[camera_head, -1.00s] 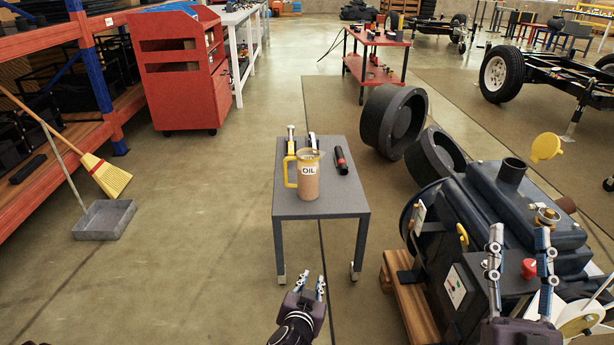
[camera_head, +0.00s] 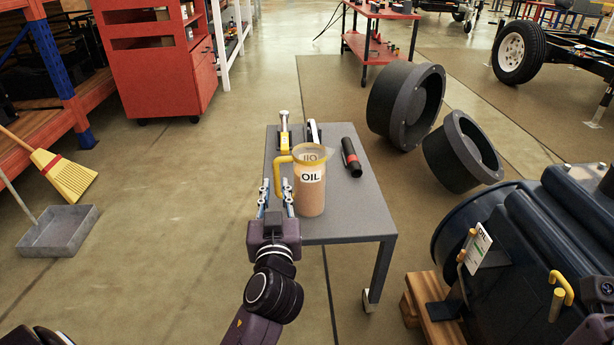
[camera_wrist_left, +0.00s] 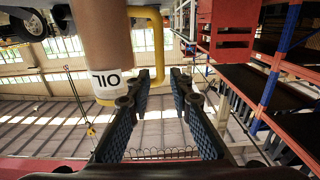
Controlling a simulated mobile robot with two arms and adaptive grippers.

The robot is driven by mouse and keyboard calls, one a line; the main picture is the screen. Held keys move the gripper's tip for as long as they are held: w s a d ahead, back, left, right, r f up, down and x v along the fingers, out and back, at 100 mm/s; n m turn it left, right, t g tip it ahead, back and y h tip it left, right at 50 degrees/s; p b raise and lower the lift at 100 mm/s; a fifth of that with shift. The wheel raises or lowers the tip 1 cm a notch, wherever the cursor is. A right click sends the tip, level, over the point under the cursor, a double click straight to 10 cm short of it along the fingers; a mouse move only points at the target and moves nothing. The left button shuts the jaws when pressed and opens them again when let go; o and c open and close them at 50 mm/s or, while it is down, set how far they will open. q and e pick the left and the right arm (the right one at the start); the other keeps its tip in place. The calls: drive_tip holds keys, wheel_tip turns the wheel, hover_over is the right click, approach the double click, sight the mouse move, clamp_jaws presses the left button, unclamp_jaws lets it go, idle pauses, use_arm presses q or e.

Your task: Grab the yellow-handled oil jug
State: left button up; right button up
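The oil jug (camera_head: 309,190) is a tan cylinder with a yellow rim, a yellow handle (camera_head: 278,168) on its left and a white "OIL" label. It stands upright on the small grey table (camera_head: 345,220). My left gripper (camera_head: 275,188) is at the table's left edge, its open fingers pointing at the handle. The left wrist view shows the jug (camera_wrist_left: 103,45) upside down, with the handle (camera_wrist_left: 150,15) just ahead, by the fingertips (camera_wrist_left: 162,80). I cannot tell whether they touch it. My right gripper's fingers are out of view.
A yellow-and-silver tool (camera_head: 284,132) and another tool (camera_head: 313,132) lie behind the jug; a black-and-red cylinder (camera_head: 351,157) lies to its right. A large dark machine (camera_head: 520,240) fills the right. Grey rings (camera_head: 405,105) stand behind.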

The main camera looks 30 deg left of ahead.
sight(276, 170)
use_arm(q)
drive_tip(key=shift+r+x, duration=0.2)
drive_tip(key=shift+x, duration=0.7)
drive_tip(key=b+x, duration=0.2)
drive_tip(key=x, duration=0.3)
drive_tip(key=shift+w+a+r+b, duration=0.1)
drive_tip(key=shift+w+a+b, duration=0.15)
drive_tip(key=shift+w+b, duration=0.05)
clamp_jaws()
drive_tip(key=shift+r, duration=0.1)
